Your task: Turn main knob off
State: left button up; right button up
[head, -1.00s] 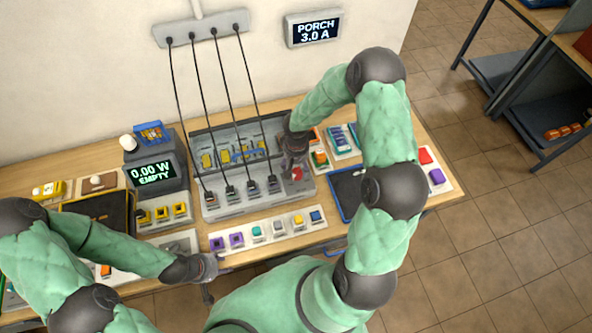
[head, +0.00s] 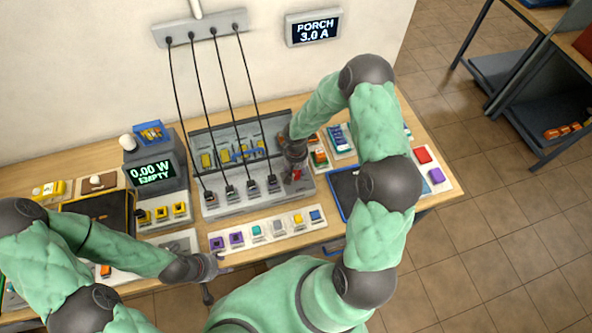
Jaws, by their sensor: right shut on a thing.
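The main knob (head: 297,174) is red and sits at the right end of the grey panel (head: 212,207) on the bench. My right gripper (head: 295,168) reaches down over it from above and is shut on it, covering part of it. The knob's exact angle is hard to read.
A wall display (head: 313,28) reads PORCH 3.0 A. A meter box (head: 154,173) reads 0.00 W EMPTY. Black cables run from a wall strip (head: 201,27) to the panel. A strip of coloured blocks (head: 267,231) lies in front. Trays and blocks crowd both sides.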

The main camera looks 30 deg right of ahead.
jog(key=n+b, duration=0.1)
jog(key=n, duration=0.2)
jog(key=shift+f+n+b, duration=0.1)
jog(key=shift+n+b, duration=0.25)
jog(key=shift+n, duration=0.05)
jog(key=n, duration=0.4)
jog(key=shift+n+b, duration=0.3)
jog(key=n, duration=0.4)
jog(key=n+p, duration=0.1)
jog(key=n, duration=0.4)
jog(key=shift+s, duration=0.1)
jog(key=shift+n, duration=0.3)
jog(key=o, duration=1.1)
jog(key=shift+o, duration=0.2)
